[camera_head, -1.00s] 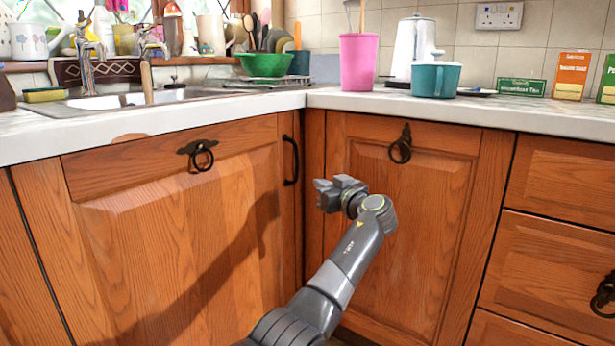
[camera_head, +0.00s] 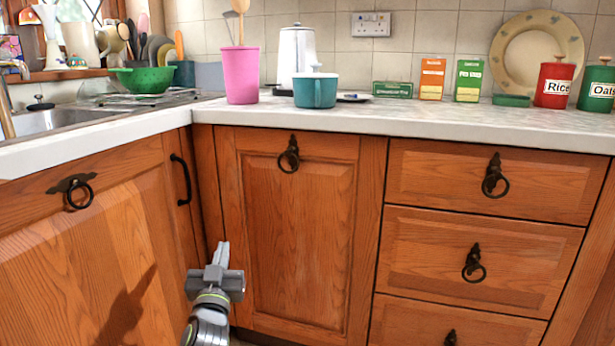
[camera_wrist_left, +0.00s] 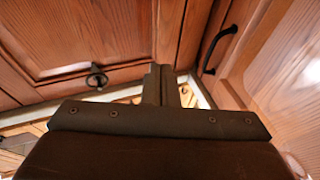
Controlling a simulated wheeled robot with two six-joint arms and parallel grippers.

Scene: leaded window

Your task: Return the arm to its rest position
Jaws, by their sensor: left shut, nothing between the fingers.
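My left gripper (camera_head: 222,254) is low in the head view, in front of the wooden corner cupboards and below the worktop. Its fingers point up, are shut together and hold nothing. In the left wrist view the closed fingers (camera_wrist_left: 161,84) stand up past the dark gripper body, with cupboard doors beyond them. Only the wrist end of my left arm shows in the head view. My right gripper is in neither view.
The worktop (camera_head: 450,118) holds a pink tumbler (camera_head: 242,75), a teal pot (camera_head: 315,91), a white kettle (camera_head: 297,55) and several boxes. The cupboard door (camera_head: 295,230) and drawers (camera_head: 485,180) are shut, with ring handles sticking out. A sink (camera_head: 50,120) is at left.

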